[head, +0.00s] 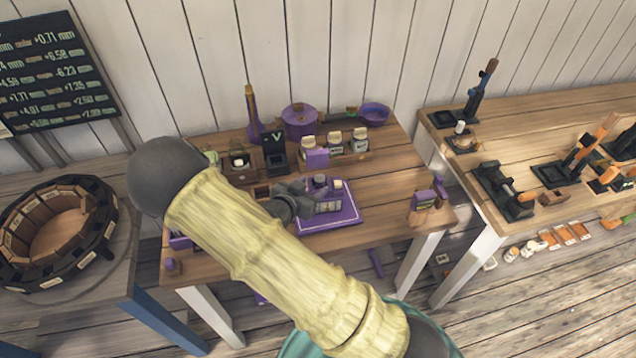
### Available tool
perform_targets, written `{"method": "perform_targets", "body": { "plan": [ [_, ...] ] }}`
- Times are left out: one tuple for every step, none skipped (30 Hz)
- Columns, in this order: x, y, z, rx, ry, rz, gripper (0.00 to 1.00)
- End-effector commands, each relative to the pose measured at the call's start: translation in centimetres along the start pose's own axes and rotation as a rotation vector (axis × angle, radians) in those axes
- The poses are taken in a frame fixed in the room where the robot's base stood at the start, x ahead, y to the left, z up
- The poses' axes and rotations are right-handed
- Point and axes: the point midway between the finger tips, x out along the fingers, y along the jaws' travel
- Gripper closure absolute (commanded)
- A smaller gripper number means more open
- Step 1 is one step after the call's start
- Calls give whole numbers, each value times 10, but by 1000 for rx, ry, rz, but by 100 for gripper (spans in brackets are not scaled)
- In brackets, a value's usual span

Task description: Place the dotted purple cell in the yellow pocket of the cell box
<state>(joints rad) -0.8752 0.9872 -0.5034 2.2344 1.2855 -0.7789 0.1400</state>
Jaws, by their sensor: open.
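My gripper (318,203) is dark grey and reaches from the left over a purple mat (345,220) on the middle table. It is open, and its fingers are beside a small purple box-like item on the mat. A dark round-topped piece (320,181) and a pale-topped piece (338,185) stand at the back of that item. I cannot tell whether it is the cell box, and no yellow pocket can be made out. The dotted purple cell cannot be picked out at this size. My arm hides the table's front left.
Behind the mat stand a rack with several pale-topped jars (335,143), a black V-marked holder (274,152), a purple pot (299,122) and a tall purple bottle (252,115).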

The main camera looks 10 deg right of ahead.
Motion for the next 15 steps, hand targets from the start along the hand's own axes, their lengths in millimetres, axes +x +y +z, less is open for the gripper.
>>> {"method": "perform_targets", "body": {
  "plan": [
    [5,-1,-2,-3,1,2,46],
    [8,-2,-2,-3,1,1,46],
    [12,-4,-2,-3,1,-1,46],
    [15,-5,-1,-4,1,-2,46],
    [18,-6,-1,-5,1,-3,46],
    [24,-7,0,-5,2,-3,46],
    [28,-8,0,-4,2,-4,46],
    [31,-8,0,-5,1,-6,46],
    [34,-8,1,-5,1,-7,46],
    [36,-9,1,-5,1,-8,46],
    [38,-9,2,-5,1,-9,46],
    [38,-9,2,-5,0,-10,46],
    [39,-9,3,-5,0,-10,46],
    [39,-10,3,-4,0,-11,46],
    [39,-10,3,-4,0,-11,46]
  ]
}}
